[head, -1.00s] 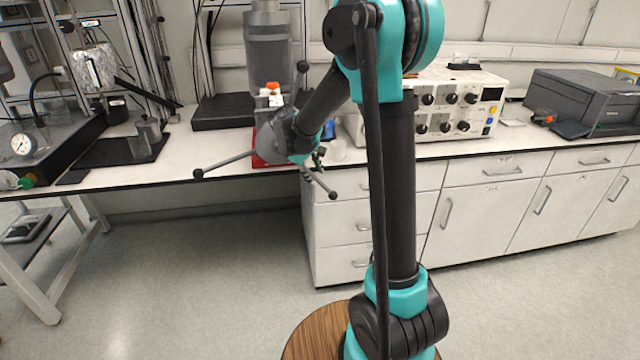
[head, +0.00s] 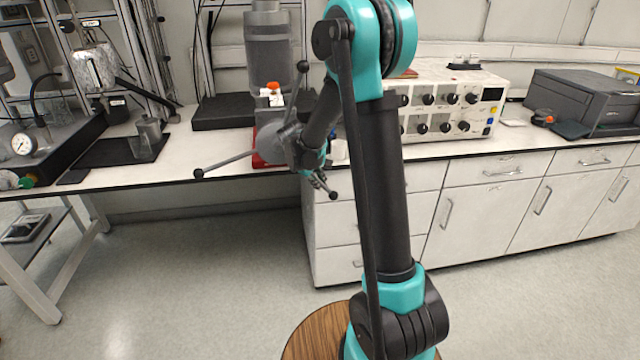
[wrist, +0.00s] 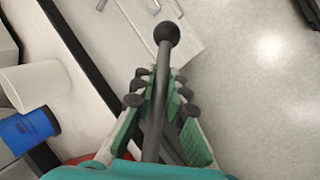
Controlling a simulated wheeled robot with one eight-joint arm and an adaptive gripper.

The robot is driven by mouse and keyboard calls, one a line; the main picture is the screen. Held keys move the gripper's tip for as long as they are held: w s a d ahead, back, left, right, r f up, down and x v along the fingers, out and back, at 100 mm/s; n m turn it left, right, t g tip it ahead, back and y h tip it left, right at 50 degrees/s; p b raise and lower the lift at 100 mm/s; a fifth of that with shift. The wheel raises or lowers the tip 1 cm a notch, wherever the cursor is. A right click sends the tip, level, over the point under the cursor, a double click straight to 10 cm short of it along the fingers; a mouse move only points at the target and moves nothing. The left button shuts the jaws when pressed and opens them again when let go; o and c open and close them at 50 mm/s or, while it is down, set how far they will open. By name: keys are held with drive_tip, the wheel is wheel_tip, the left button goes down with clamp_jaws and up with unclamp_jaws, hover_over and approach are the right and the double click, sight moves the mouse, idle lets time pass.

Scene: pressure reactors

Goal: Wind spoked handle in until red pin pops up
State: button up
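The spoked handle (head: 271,143) has a grey hub and dark spokes with black ball ends, at the bench's front edge in the head view. One spoke points left, one up and one down to the right. My gripper (head: 322,182) is at the lower-right spoke, partly hidden by my arm. In the wrist view, my gripper (wrist: 160,92) is open, its green-padded fingers on either side of a spoke (wrist: 161,75) ending in a black ball. A gap shows beside the spoke; contact is unclear. An orange-red cap (head: 273,86) shows above the hub; I cannot tell whether it is the pin.
A grey cylinder (head: 268,40) stands behind the handle. A white control box (head: 450,100) with black knobs is to the right. In the wrist view, a white cup (wrist: 36,84) and a blue cylinder (wrist: 28,129) are at left. The floor (head: 190,275) before the bench is clear.

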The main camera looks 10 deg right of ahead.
clamp_jaws()
drive_tip(key=a+f+y, duration=0.2)
drive_tip(key=a, duration=0.1)
drive_tip(key=a+f+y, duration=0.1)
drive_tip(key=shift+a, duration=0.3)
drive_tip(key=o, duration=0.7)
unclamp_jaws()
drive_tip(key=shift+r, duration=0.1)
drive_tip(key=v, duration=1.2)
drive_tip(key=shift+d, duration=0.1)
